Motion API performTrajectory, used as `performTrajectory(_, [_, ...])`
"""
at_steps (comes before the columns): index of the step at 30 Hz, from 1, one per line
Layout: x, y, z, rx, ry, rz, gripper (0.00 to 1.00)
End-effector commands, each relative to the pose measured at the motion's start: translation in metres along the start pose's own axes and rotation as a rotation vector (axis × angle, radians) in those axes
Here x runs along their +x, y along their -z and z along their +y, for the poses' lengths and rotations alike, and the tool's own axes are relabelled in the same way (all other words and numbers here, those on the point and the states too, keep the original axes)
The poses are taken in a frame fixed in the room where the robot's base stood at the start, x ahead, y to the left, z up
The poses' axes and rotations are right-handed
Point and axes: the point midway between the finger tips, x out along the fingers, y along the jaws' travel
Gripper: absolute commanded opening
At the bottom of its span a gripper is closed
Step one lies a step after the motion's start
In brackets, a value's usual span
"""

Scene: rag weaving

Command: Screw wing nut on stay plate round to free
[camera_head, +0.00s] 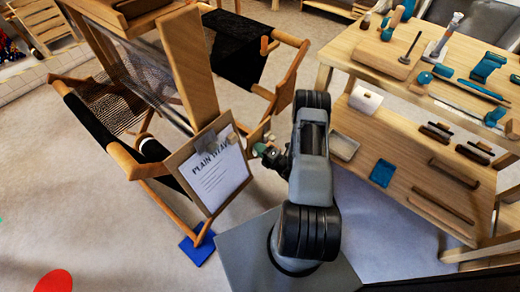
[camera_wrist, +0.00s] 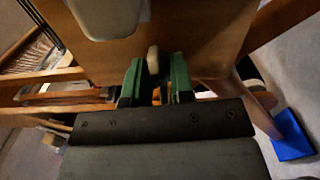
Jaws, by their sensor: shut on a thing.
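My gripper (camera_wrist: 156,82) has two green fingers, shut on a small tan knob-like piece, the wing nut (camera_wrist: 153,60). The wing nut stands in front of a brown wooden plate (camera_wrist: 205,35), which looks like the stay plate and fills the upper middle of the wrist view. A pale rounded patch shows on the plate's upper left. In the head view my gripper (camera_head: 264,150) reaches left to a small wooden plate (camera_head: 258,134) on the loom's side. The nut's thread and its seat on the plate are hidden.
A "PLAIN WEAVE" board (camera_head: 215,170) hangs on the wooden loom (camera_head: 190,65), just left of my gripper. A blue pad (camera_head: 197,247) lies under a loom foot. A tool bench (camera_head: 345,50) with a lower shelf stands to the right. Open floor shows at lower left.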

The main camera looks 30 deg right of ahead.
Motion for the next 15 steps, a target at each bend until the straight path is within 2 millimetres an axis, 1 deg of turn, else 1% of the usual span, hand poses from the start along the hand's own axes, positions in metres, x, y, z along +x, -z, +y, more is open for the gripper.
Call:
performTrajectory(5, [-0.0001, 0.0001, -0.0006, -0.131, 0.001, 0.000, 0.00])
performTrajectory(15, [-0.0002, 0.0003, 0.0001, -0.453, 0.001, 0.000, 0.00])
